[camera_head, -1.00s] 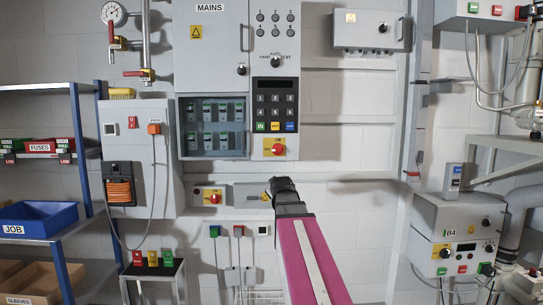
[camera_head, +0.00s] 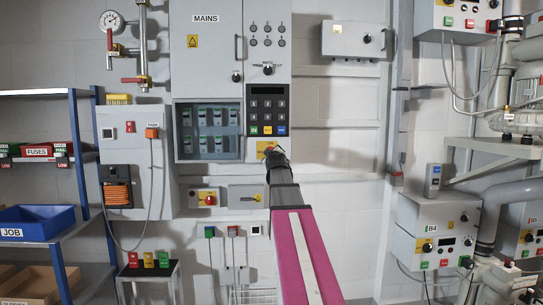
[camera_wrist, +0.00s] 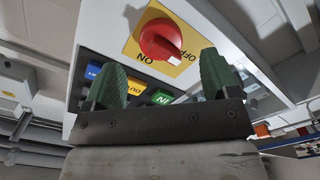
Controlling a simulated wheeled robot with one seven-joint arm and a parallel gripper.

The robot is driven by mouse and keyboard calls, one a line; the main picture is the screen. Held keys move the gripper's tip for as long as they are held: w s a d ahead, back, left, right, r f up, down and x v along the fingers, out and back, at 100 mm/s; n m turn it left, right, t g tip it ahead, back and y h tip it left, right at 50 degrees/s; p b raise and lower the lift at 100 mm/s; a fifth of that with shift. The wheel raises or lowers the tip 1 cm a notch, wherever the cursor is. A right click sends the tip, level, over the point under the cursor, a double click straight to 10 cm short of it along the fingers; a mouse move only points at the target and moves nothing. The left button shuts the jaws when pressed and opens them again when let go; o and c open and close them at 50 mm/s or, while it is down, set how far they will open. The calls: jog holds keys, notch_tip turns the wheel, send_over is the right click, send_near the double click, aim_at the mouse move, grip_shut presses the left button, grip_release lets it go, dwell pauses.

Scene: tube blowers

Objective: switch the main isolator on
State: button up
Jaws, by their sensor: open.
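The main isolator is a red rotary knob (camera_wrist: 160,40) on a yellow plate (camera_wrist: 133,42), below the keypad of the MAINS cabinet (camera_head: 207,60). In the head view my gripper covers the knob, and only part of the yellow plate (camera_head: 262,147) shows. The wrist view is turned over; the word ON shows beside the knob, and the knob's grip points toward the lower right. My gripper (camera_wrist: 166,78) is open, its green fingers apart and empty, with the knob between and beyond them. I see no contact with the knob.
The keypad (camera_head: 268,103) sits just above the isolator, its coloured keys close to the fingers.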

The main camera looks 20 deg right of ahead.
jog(key=x, duration=0.5)
jog(key=c, duration=0.9)
